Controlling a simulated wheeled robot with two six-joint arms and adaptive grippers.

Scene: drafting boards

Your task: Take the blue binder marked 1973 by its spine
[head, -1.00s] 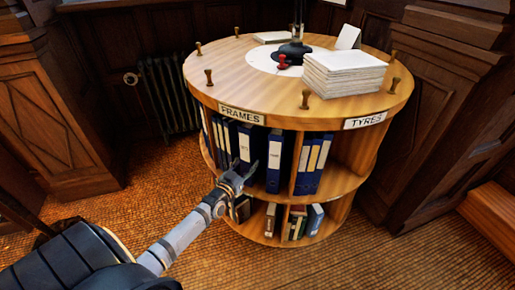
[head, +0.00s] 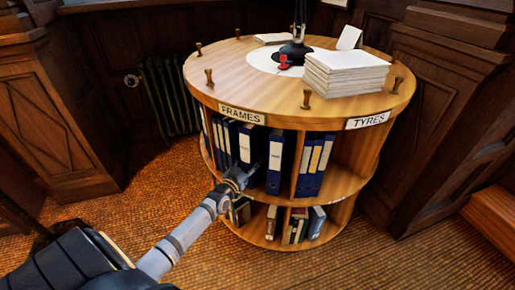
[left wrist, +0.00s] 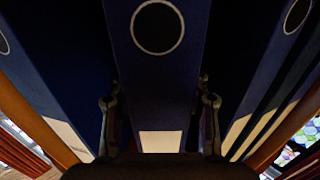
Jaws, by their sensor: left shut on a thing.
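Blue binders with pale spine labels stand upright under the FRAMES sign (head: 242,115) of a round wooden shelf. My left gripper (head: 249,172) is at the upper tier and is shut on a blue binder (head: 245,147). In the left wrist view, that blue binder's spine (left wrist: 160,85) runs between the two fingers (left wrist: 160,115), with a ringed finger hole and a pale label. I cannot read the year on it. Another blue binder (head: 275,165) stands just to its right. My right gripper does not show.
The round shelf's top (head: 225,70) carries a paper stack (head: 345,77), a red stamp (head: 284,62) and wooden pegs. A divider (head: 300,165) separates the bays. Books (head: 295,225) stand on the lower tier. Open floor (head: 150,195) lies to the left.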

